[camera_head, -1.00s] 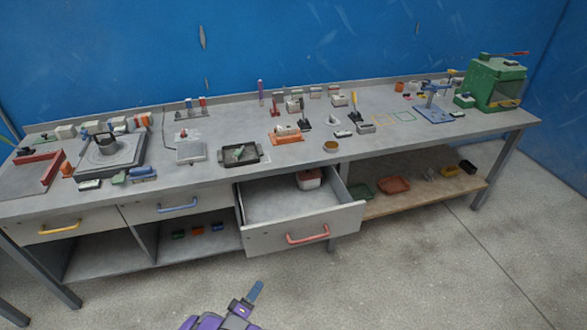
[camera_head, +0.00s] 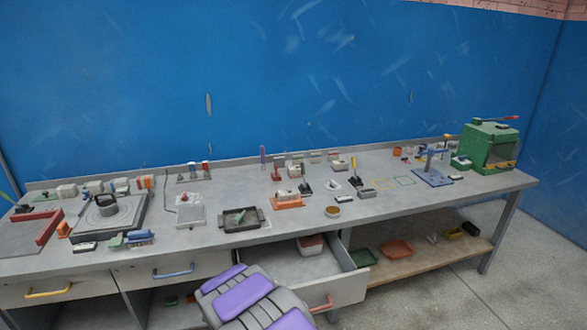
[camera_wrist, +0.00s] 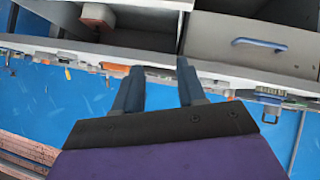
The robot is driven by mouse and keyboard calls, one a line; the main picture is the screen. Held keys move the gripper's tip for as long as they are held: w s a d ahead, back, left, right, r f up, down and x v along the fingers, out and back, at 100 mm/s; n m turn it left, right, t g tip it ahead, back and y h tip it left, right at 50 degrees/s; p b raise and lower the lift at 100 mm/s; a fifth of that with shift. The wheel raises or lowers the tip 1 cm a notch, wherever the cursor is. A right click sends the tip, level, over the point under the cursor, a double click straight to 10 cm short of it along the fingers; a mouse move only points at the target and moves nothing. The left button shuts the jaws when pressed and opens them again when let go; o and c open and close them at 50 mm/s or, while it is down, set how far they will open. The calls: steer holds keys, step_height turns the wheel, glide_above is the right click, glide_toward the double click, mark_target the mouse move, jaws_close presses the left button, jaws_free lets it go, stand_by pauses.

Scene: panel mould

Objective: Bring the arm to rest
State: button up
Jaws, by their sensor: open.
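My gripper (camera_wrist: 158,88) shows in the wrist view with its two dark fingers apart and nothing between them. The wrist picture is upside down, with the bench above the fingers and the blue wall below. In the head view my purple and grey arm rises at the bottom centre, in front of the bench and the open drawer (camera_head: 300,264). My fingers cannot be made out in that view.
The long grey workbench (camera_head: 330,233) carries many small tools, a dark tray (camera_head: 241,226) and a green press (camera_head: 487,148). The red-handled drawer stands pulled out, with a red-and-white box (camera_head: 310,246) inside. Drawers with yellow and blue handles are shut. Floor at the right is clear.

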steer(key=s+d+r+m+g+y, duration=0.2)
steer(key=s+d+r+g, duration=0.3)
steer(key=s+d+r, duration=0.8)
steer(key=s+d+r+m+g, duration=0.1)
steer(key=s+d, duration=0.4)
steer(key=s, duration=0.7)
steer(key=s+d+r+m+g+h, duration=0.1)
steer(key=s+d+r+g, duration=0.3)
steer(key=s, duration=0.7)
steer(key=s+d+r+m+g+h, duration=0.1)
steer(key=s+d+r+g, duration=0.1)
steer(key=s+d, duration=0.6)
steer(key=s+r, duration=0.1)
steer(key=s, duration=0.3)
steer(key=shift+s+r, duration=0.15)
steer(key=shift+s, duration=0.15)
